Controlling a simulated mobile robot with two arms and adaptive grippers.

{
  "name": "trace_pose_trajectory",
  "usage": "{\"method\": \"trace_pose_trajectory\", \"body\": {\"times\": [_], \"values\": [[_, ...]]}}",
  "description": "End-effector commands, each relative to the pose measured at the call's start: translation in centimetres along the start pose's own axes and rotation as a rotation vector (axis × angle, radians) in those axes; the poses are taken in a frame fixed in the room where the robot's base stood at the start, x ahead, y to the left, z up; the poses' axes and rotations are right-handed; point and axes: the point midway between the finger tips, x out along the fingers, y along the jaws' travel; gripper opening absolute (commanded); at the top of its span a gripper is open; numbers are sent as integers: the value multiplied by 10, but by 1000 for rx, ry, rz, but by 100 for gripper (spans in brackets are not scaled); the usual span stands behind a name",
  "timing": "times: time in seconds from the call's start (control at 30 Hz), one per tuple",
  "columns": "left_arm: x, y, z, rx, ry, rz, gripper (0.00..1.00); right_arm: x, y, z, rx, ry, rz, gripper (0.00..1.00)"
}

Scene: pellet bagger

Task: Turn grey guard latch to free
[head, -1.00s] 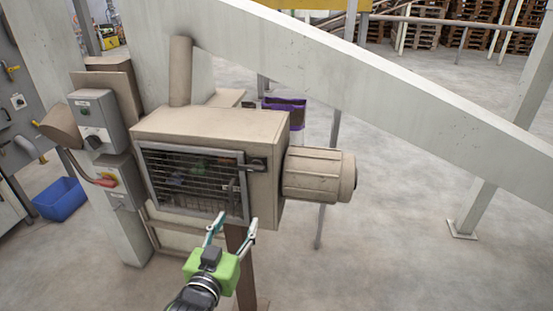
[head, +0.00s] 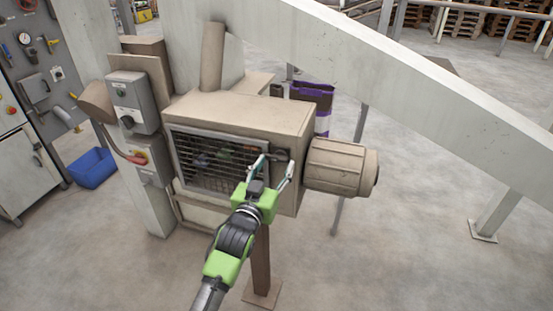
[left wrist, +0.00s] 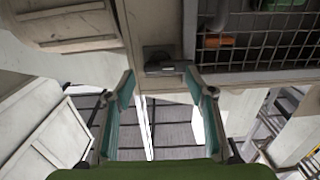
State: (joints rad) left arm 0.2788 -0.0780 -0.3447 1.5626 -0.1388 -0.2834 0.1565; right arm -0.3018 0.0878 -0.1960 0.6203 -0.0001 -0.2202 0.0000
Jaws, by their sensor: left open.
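The grey guard latch (head: 283,154) is a small dark grey piece on the front of the beige machine housing, at the right edge of the mesh guard (head: 205,160). In the left wrist view the latch (left wrist: 160,62) shows just past the fingertips, roughly centred between them. My left gripper (head: 277,162) has green and grey fingers, spread open and empty, in front of the latch. The fingers partly cover the latch in the head view, and I cannot tell whether they touch it. The mesh guard (left wrist: 255,45) lies flat over its opening. My right gripper is not in view.
A ribbed beige motor (head: 340,167) sticks out to the right of the housing (head: 240,108). Grey switch boxes (head: 134,102) with a red handle stand to the left. A pale sloping beam (head: 400,70) passes behind. A blue bin (head: 92,167) sits on the floor at left.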

Motion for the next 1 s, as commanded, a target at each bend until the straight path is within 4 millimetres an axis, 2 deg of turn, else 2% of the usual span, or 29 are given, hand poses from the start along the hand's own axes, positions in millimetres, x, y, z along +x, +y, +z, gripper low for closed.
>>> {"method": "trace_pose_trajectory", "body": {"times": [0.2, 0.53, 0.57, 0.7, 1.0], "values": [[17, 0, 0, 1, -1, 0, 50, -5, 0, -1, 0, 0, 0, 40], [19, 0, 0, 0, 0, 0, 50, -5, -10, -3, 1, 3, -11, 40], [19, 0, 0, 0, 0, 0, 47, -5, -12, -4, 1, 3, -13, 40], [19, 0, 0, 1, 0, 0, 12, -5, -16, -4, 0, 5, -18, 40], [19, 0, 1, 17, -1, 0, 12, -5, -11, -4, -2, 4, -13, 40]]}}
